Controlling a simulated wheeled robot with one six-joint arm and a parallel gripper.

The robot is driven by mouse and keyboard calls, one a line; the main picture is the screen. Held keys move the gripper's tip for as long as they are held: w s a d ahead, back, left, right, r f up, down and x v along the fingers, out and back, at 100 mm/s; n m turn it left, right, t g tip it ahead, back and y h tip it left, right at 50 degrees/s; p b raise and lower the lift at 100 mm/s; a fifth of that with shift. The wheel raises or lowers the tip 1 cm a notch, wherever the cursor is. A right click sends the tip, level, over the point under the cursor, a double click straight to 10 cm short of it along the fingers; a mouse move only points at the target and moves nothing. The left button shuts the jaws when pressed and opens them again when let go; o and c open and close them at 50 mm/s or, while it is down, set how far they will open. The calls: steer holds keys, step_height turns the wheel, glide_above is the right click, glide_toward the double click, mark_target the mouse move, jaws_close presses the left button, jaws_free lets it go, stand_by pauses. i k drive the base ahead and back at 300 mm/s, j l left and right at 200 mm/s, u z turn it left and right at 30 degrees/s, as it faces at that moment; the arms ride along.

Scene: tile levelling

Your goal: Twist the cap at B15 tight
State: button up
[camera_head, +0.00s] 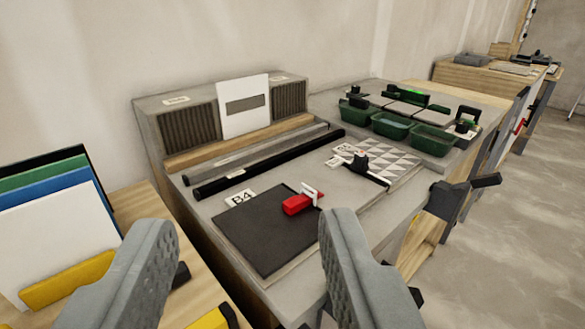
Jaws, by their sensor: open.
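No label reading B15 is legible in this view. A dark tile (270,238) lies on the grey bench beside a white label reading B4 (240,198). A red cap-like piece (296,205) with a white upright part sits near that tile's right edge. Farther back, a black piece (360,163) stands at a patterned grey tile (385,160), beside a small white label too small to read. My gripper (249,222) is open and empty in the foreground, its two grey fingers wide apart. The fingers hide part of the near bench.
Green bins (390,127) stand at the bench's far right. Black and grey bars (270,165) lie behind the B4 tile. Coloured panels (60,210) stand at left, and a black-handled tool (450,200) sits at the bench's right edge. Open floor (500,230) lies to the right.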

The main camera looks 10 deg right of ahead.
mark_target(360, 163)
steer(key=i+l+u, duration=0.1)
steer(key=l, duration=0.25)
steer(key=i+l+u, duration=0.25)
steer(key=l, duration=0.45)
steer(key=i+l+u, duration=0.1)
steer(key=i+l, duration=0.15)
steer(key=i+l+u, duration=0.15)
steer(key=l, duration=0.35)
steer(key=l+u, duration=0.1)
steer(key=l, duration=0.25)
steer(key=k+j+z, duration=0.1)
steer(key=k, duration=0.35)
